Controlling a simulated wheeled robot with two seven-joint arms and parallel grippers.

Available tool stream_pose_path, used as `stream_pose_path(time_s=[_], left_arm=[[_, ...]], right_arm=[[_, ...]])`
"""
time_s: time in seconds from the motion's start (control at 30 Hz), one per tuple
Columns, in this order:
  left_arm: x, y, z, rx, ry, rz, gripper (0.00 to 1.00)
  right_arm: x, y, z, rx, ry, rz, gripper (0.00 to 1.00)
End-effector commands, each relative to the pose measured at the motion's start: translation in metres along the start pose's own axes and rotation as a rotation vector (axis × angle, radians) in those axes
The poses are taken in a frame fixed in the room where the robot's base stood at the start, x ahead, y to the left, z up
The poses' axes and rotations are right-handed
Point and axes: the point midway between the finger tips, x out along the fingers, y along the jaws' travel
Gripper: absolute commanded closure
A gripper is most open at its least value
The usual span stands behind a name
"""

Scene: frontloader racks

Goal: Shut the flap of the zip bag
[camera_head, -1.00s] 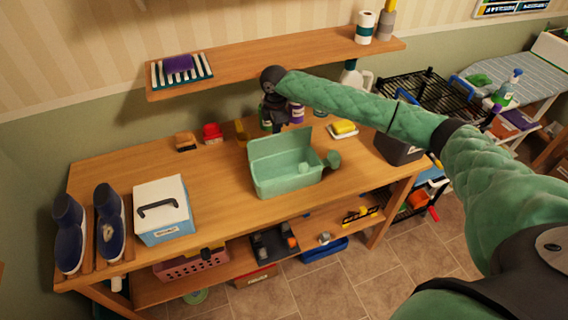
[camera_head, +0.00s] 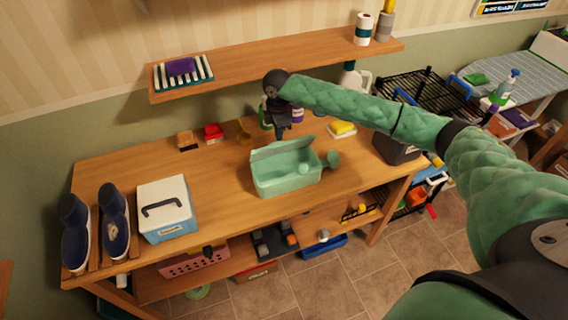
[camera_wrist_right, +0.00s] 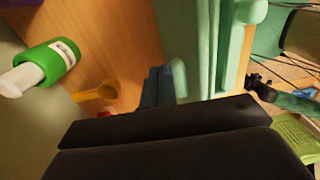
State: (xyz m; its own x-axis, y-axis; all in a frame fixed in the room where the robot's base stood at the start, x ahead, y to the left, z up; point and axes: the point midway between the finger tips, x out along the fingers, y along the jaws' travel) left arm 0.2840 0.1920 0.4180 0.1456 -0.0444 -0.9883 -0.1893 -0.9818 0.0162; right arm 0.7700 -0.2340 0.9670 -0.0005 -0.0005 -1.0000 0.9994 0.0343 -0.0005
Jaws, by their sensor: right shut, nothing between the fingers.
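The light green bag (camera_head: 288,181) stands on the wooden bench. A gap remains at the front, where the pale inside shows. In the right wrist view, the green bag (camera_wrist_right: 232,45) is close beside the dark gripper.
A blue and white box (camera_head: 166,208) and dark shoes (camera_head: 115,222) stand at the left. A yellow sponge on a dish (camera_head: 342,128) is to the right. A shelf (camera_head: 280,62) hangs behind.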

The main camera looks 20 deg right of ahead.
Motion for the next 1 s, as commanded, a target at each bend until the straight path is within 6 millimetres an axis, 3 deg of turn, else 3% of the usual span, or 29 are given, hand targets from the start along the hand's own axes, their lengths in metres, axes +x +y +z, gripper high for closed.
stream_pose_path(time_s=[0.2,1.0], left_arm=[[-0.015,0.0,-0.002,0.0,0.0,0.0,1.0],[-0.026,0.0,-0.004,0.0,0.0,0.0,1.0]], right_arm=[[-0.005,-0.011,0.0,-0.001,0.0,-0.001,1.0],[0.0,-0.027,0.0,0.0,0.0,0.0,1.0]])
